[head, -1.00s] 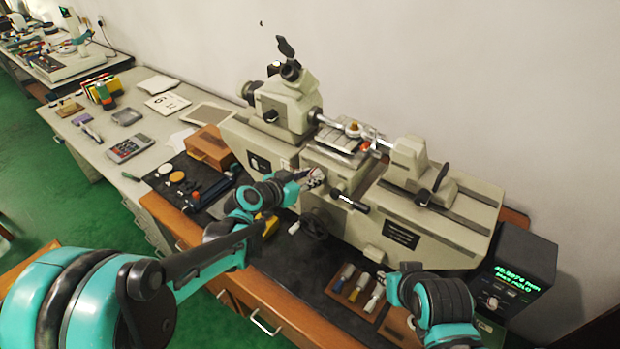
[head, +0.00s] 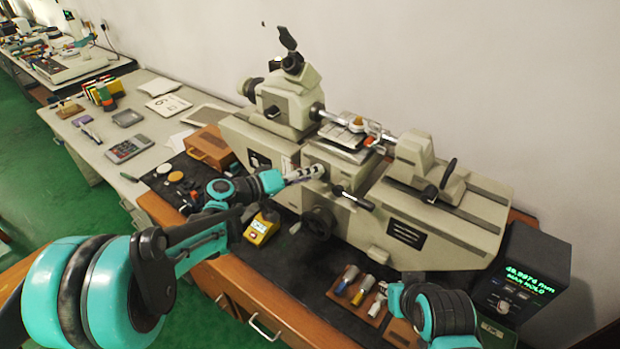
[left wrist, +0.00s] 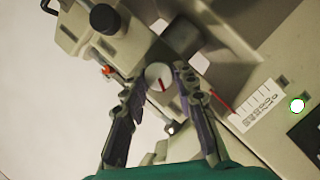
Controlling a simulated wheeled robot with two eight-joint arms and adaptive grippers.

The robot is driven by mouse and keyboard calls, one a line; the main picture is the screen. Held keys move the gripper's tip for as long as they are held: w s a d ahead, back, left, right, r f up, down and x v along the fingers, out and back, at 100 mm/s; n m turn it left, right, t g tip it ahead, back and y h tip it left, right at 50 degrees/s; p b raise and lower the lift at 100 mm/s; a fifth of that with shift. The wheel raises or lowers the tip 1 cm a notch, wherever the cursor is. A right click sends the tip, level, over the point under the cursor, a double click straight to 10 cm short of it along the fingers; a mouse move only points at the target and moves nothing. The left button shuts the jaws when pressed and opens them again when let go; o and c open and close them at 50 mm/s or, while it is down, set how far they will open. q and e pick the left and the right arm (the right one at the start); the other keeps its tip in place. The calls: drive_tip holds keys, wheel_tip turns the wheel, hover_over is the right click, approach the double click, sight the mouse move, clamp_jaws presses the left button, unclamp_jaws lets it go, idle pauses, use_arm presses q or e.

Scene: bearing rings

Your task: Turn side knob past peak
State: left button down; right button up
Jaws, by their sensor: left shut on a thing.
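The side knob (left wrist: 158,77) is a round white cap with a red line, seen end-on in the left wrist view. My left gripper (left wrist: 166,80) has one dark finger on each side of it and is shut on it. In the head view my left gripper (head: 316,171) reaches the left front of the measuring machine's middle carriage, and its fingers hide the knob there. A white scale card (left wrist: 258,106) with tick marks lies to the right of the knob, and a red pointer (left wrist: 222,101) ends near it.
The machine (head: 425,243) fills the bench middle, with a black handwheel (head: 318,222) and lever (head: 354,199) near my left gripper. A yellow box (head: 262,228) stands below it. A display (head: 520,285) at right shows green digits and "MAX HOLD".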

use_arm(q)
drive_tip(key=shift+a+f+n+h+b, duration=0.15)
drive_tip(key=shift+n+h+b, duration=0.55)
drive_tip(key=shift+n, duration=0.5)
drive_tip(key=shift+d+f+n+h+b, duration=0.1)
drive_tip(key=shift+n+h+b, duration=0.3)
drive_tip(key=shift+n+b, duration=0.65)
drive_tip(key=shift+n, duration=0.35)
drive_tip(key=c, duration=1.2)
unclamp_jaws()
drive_tip(key=shift+a, duration=0.1)
drive_tip(key=v, duration=1.2)
drive_tip(key=shift+f, duration=0.15)
